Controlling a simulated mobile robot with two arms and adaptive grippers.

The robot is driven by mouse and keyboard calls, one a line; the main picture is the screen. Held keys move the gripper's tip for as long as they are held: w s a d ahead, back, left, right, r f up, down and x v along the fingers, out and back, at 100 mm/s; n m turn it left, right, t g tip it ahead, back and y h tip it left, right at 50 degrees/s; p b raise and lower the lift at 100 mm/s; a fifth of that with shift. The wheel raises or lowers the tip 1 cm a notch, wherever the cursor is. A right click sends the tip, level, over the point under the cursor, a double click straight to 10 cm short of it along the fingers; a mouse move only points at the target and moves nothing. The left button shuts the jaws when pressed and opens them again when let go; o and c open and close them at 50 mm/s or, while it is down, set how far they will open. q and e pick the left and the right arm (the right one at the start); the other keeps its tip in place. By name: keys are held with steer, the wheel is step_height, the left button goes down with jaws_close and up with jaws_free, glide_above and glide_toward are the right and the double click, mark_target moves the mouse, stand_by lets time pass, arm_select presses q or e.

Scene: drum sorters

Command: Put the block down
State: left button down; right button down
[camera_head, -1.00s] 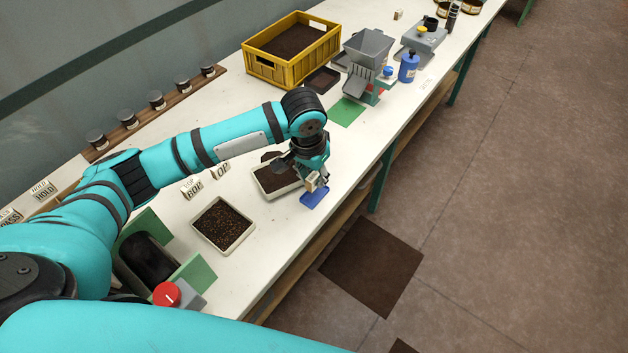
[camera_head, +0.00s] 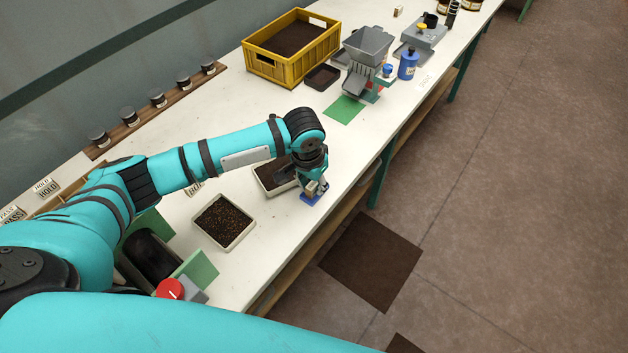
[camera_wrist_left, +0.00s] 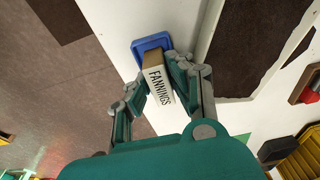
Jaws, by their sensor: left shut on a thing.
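The block (camera_wrist_left: 158,79) is a small tan and white piece lettered "FANNINGS" in the left wrist view. My left gripper (camera_wrist_left: 160,72) is shut on it, one finger on each side. In the head view the left gripper (camera_head: 313,186) hangs over the front edge of the bench, with the block (camera_head: 311,188) low between its fingers. A small blue pad (camera_head: 308,199) lies right under the block, and it also shows behind the block's far end in the left wrist view (camera_wrist_left: 150,43). I cannot tell whether block and pad touch. The right gripper is not in view.
A tray of dark leaf (camera_head: 268,176) sits just left of the gripper, and another tray (camera_head: 245,240) lies nearer. A green mat (camera_head: 344,109), a grey hopper machine (camera_head: 369,45) and a yellow crate (camera_head: 263,69) stand farther back. The bench edge is close on the right.

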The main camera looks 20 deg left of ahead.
mark_target(310, 188)
arm_select(q)
steer(key=c, duration=1.5)
jaws_free()
steer(key=shift+s, duration=0.1)
steer(key=shift+c, duration=0.2)
steer(key=shift+o, duration=0.3)
steer(key=shift+f, duration=0.1)
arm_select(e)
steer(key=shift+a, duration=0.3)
arm_select(q)
step_height(310, 188, up, 13)
steer(key=s+b, duration=0.1)
steer(key=shift+s+a, duration=0.25)
steer(key=shift+a, duration=0.05)
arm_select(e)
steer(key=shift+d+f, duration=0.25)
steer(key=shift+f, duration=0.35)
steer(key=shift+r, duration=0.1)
